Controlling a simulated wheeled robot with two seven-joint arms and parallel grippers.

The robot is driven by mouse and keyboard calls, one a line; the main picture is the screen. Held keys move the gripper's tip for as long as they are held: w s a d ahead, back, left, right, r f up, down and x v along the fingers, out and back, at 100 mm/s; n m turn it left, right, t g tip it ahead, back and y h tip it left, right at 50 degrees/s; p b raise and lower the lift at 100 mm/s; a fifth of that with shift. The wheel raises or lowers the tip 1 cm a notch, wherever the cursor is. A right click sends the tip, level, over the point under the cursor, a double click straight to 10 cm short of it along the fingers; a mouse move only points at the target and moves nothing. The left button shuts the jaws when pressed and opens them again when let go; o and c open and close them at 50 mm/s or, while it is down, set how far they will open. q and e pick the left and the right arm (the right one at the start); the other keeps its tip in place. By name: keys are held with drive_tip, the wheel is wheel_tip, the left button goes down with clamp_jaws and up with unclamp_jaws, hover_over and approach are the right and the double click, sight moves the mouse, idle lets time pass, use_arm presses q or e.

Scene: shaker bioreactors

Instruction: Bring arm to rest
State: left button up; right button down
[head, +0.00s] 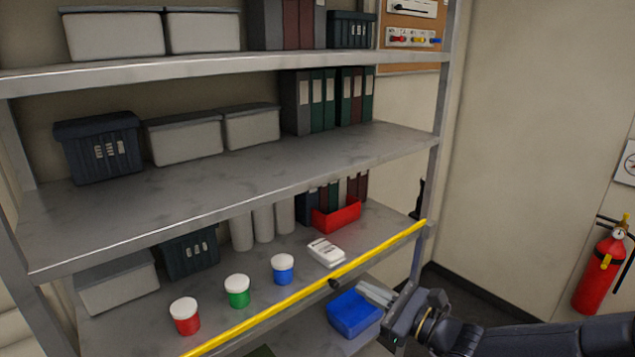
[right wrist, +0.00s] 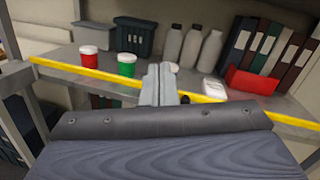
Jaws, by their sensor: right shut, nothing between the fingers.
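My right gripper (head: 376,293) is at the lower right of the head view, in front of the shelf with the yellow front edge. Its fingers are together and hold nothing. In the right wrist view the shut fingers (right wrist: 159,84) point toward that shelf and partly hide what stands behind them. My right arm (head: 540,338) comes in from the lower right. My left gripper is in neither view.
The yellow-edged shelf (head: 215,343) bears a red jar (head: 185,317), a green jar (head: 237,292), a blue jar (head: 282,270), a white device (head: 326,253) and a red tray (head: 337,216). A blue bin (head: 352,314) sits lower, beside the gripper. A fire extinguisher (head: 600,268) hangs right.

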drive_tip(key=s+a+r+n+g, duration=0.1)
drive_tip(key=s+a+n+g, duration=0.15)
drive_tip(key=s+n, duration=0.25)
drive_tip(key=s+a+r+n+g, duration=0.1)
drive_tip(key=s+r+n+g, duration=0.15)
drive_tip(key=s+n, duration=0.2)
drive_tip(key=s+d+f+n+h, duration=0.2)
drive_tip(key=s+d+n+h, duration=0.1)
drive_tip(key=s, duration=0.3)
drive_tip(key=s+d+f+n+g+h, duration=0.1)
drive_tip(key=s+d+f+n+h, duration=0.1)
drive_tip(key=s, duration=0.5)
drive_tip(key=s+d+f+n+g+h, duration=0.1)
drive_tip(key=s+d+f+n+h, duration=0.1)
drive_tip(key=s+d+n+h, duration=0.3)
drive_tip(key=shift+s+d+f+n, duration=0.4)
drive_tip(key=shift+s+n, duration=0.35)
drive_tip(key=shift+n, duration=0.4)
